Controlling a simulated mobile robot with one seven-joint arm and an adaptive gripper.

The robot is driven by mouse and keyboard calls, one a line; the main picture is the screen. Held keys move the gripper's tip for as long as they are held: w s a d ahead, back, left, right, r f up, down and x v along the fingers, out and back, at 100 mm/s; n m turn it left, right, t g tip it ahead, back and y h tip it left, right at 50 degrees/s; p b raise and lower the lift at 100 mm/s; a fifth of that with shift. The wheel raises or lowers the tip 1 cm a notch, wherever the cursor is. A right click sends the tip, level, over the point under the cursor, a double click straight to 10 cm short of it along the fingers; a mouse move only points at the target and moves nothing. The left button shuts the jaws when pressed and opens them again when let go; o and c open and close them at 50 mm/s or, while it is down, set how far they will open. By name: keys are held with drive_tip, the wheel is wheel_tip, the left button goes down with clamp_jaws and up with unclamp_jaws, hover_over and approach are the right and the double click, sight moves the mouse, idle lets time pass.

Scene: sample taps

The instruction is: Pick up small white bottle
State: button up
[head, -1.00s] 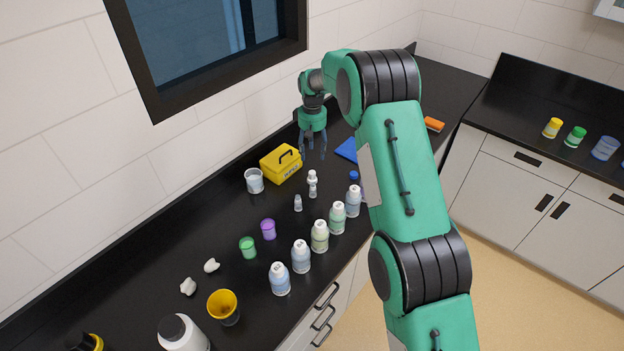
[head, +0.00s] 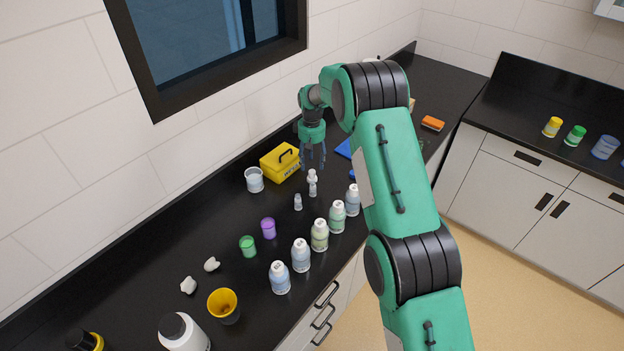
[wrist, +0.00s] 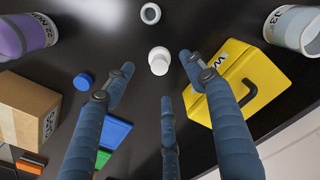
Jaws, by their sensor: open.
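A small white bottle (head: 312,184) stands upright on the black counter in front of the yellow box. It also shows from above in the wrist view (wrist: 159,60), between and beyond my fingertips. A shorter white-topped bottle (head: 298,203) stands beside it, nearer the head camera; it appears at the top of the wrist view (wrist: 150,13). My gripper (head: 314,165) hangs fingers down just above the taller white bottle. Its three blue-grey fingers (wrist: 158,78) are spread open and empty, apart from the bottle.
A yellow box (head: 280,163) with a black handle stands close to the gripper, with a beaker (head: 254,180) beside it. A row of labelled bottles (head: 320,235) lines the counter's front. Green (head: 248,247) and purple (head: 268,229) cups stand nearby.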

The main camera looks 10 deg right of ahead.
sight(312, 171)
drive_tip(key=shift+f, duration=1.6)
drive_tip(key=shift+f, duration=0.1)
drive_tip(key=shift+w+d+f, duration=0.1)
drive_tip(key=shift+d+f, duration=0.05)
drive_tip(key=shift+f, duration=2.35)
drive_tip(key=c, duration=1.2)
drive_tip(key=shift+r, duration=0.15)
wheel_tip(312, 171, up, 10)
drive_tip(key=shift+f, duration=0.15)
